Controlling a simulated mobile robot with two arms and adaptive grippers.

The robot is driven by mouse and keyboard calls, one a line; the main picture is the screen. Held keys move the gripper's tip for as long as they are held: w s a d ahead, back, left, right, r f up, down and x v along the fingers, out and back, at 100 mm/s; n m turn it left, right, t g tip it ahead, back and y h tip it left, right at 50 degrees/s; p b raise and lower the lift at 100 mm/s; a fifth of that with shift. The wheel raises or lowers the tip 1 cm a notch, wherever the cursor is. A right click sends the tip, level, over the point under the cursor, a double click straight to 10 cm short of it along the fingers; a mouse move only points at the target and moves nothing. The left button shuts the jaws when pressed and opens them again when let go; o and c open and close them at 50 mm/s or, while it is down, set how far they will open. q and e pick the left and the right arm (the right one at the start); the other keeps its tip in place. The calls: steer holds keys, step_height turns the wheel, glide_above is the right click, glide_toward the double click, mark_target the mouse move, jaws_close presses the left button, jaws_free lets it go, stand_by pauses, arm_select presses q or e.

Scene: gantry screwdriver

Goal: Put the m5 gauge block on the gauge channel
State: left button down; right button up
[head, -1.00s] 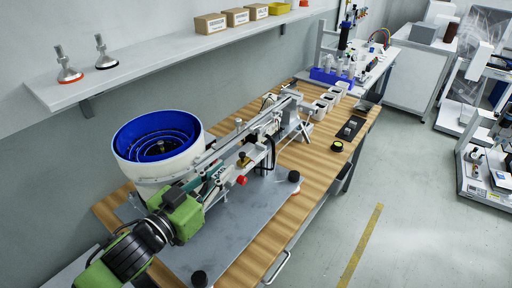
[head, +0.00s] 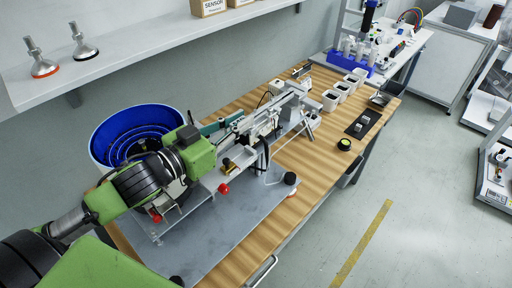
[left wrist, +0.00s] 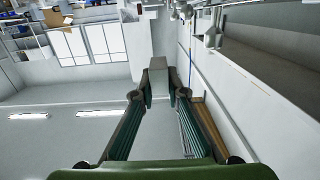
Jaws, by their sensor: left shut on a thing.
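My left gripper (head: 232,121) reaches in from the left over the bench, in front of the blue-lined bowl feeder. Its teal fingers point toward the rail assembly. In the left wrist view my left gripper (left wrist: 158,95) is shut on a plain grey block, the m5 gauge block (left wrist: 158,82), held between the fingertips. The block is too small to make out in the head view. A metal rail assembly (head: 275,108) runs along the bench beyond the gripper; I cannot tell which part of it is the gauge channel. My right gripper is not in view.
A black mat (head: 354,132) with small metal pieces lies on the wooden bench (head: 300,170). A round black-and-yellow item (head: 344,144) sits near the bench edge. White bins (head: 345,88) stand further back. The bowl feeder (head: 110,125) is beside my arm.

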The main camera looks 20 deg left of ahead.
mark_target(242, 159)
arm_select(q)
steer(key=shift+w+d+f, duration=0.2)
steer(key=shift+w+f, duration=0.35)
steer(key=shift+f, duration=0.25)
steer(key=f, duration=0.2)
steer(key=s+f, duration=0.1)
steer(key=shift+a+f, duration=0.2)
steer(key=shift+f, duration=0.5)
steer(key=shift+w+f, duration=0.1)
steer(key=shift+f, duration=0.2)
step_height(242, 159, down, 2)
steer(key=shift+d+f, duration=0.1)
steer(key=shift+f, duration=0.5)
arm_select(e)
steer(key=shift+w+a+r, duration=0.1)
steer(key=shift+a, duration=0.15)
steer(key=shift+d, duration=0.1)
